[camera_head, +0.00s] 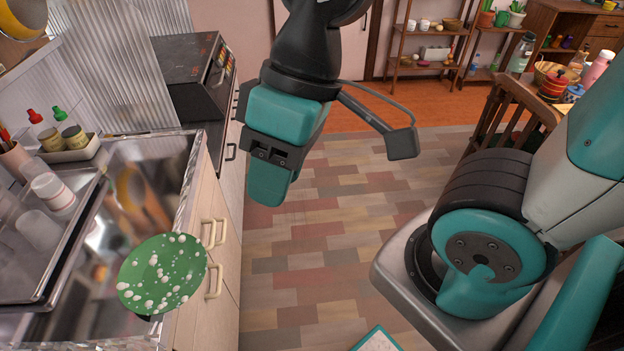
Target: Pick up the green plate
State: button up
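The green plate (162,274) has white spots and lies near the front right edge of the shiny metal counter (130,222), at the lower left.
A metal tray (22,285) with a striped white cup (53,191) stands left of the plate. Spice jars (75,137) and bottles sit behind it. A black oven-like appliance (190,75) stands farther back. A wooden chair (505,115) is at right. The floor between is clear.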

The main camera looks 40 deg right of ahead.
aim_at(162, 272)
jog(key=z, duration=0.1)
jog(key=k, duration=0.65)
jog(key=u, duration=1.25)
jog(key=i, duration=0.5)
jog(key=u, duration=0.05)
